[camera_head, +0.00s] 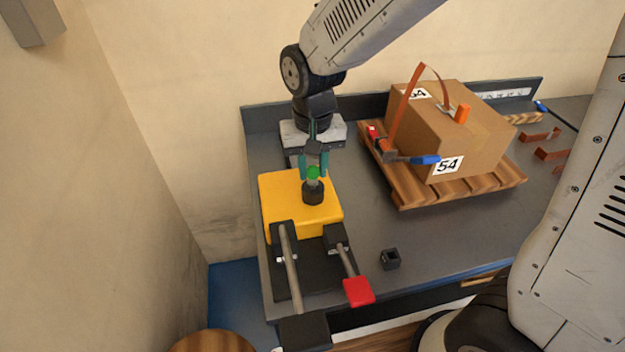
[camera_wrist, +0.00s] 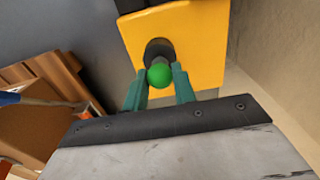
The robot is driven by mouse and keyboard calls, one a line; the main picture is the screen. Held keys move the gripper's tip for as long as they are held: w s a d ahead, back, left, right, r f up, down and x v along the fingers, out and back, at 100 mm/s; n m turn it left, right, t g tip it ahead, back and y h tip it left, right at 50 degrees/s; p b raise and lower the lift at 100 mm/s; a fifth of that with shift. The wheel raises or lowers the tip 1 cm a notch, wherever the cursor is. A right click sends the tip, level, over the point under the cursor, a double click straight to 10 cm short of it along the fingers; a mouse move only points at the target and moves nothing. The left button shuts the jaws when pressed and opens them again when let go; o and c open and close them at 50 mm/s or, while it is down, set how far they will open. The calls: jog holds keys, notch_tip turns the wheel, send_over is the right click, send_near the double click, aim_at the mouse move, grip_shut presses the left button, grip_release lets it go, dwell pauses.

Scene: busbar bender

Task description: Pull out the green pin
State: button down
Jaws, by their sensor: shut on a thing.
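The green pin (camera_head: 313,172) shows as a round green head above a black collar (camera_head: 313,194) on the yellow block (camera_head: 285,199) of the bender. In the wrist view the green head (camera_wrist: 159,74) sits in front of the black collar (camera_wrist: 159,52). My gripper (camera_head: 313,174) comes down from above with its teal fingers on either side of the pin. In the wrist view the fingers (camera_wrist: 158,80) flank the green head and are shut on the pin. The pin's lower part is hidden by the collar.
A bar lever (camera_head: 290,268) and a red-ended lever (camera_head: 358,291) extend toward the front of the grey table (camera_head: 370,225). A small black square part (camera_head: 390,259) lies to the right. A strapped cardboard box (camera_head: 440,125) stands on a wooden pallet (camera_head: 460,192). A wall is close on the left.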

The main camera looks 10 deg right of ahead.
jog(key=shift+r, duration=1.4)
jog(key=shift+r, duration=0.2)
jog(key=shift+r, duration=2.4)
